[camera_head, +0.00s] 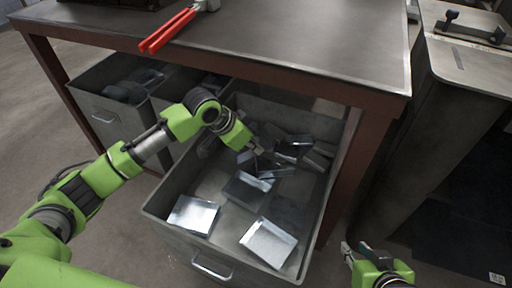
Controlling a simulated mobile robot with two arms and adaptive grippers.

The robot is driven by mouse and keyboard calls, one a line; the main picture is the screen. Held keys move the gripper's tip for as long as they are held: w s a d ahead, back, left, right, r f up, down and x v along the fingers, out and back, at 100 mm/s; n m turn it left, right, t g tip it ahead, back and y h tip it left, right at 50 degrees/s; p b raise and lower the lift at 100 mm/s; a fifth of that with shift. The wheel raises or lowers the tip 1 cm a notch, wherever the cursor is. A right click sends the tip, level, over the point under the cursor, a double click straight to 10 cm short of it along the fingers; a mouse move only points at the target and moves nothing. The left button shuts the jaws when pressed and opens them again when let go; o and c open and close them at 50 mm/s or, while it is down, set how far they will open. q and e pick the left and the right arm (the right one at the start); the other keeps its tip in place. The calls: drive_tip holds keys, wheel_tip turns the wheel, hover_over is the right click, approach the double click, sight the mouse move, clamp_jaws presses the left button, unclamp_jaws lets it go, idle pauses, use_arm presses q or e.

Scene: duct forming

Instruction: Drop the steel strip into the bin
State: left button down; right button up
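The grey metal bin (158,205) stands under the workbench, pulled partly out, with a handle on its front. Several bent and flat steel pieces lie in it, including a bright piece (193,215) at the front left and another (268,243) at the front right. I cannot tell which of them is the steel strip. My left gripper (258,150) reaches over the bin's rim, close above the pieces at the back; its fingers are small and blend with the metal there. My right gripper (356,249) is low at the right, outside the bin, with its fingers apart and nothing between them.
The workbench (300,40) stands above the bin, its brown leg (358,170) close to the bin's right side. Red-handled pliers (168,30) lie on top. A second bin (100,115) with dark scraps stands at left. A grey machine (440,110) is at right.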

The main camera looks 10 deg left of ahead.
use_arm(q)
drive_tip(key=shift+f+b, duration=0.45)
drive_tip(key=shift+b, duration=0.1)
use_arm(e)
drive_tip(key=w+a+r+t+y, duration=0.1)
drive_tip(key=w+a+r+t, duration=0.1)
drive_tip(key=w+r, duration=0.3)
drive_tip(key=shift+w+r+t, duration=0.25)
drive_tip(key=shift+w+t, duration=0.1)
drive_tip(key=shift+t, duration=0.55)
drive_tip(key=shift+a, duration=0.1)
use_arm(q)
drive_tip(key=c, duration=2.2)
unclamp_jaws()
drive_tip(key=v, duration=1.2)
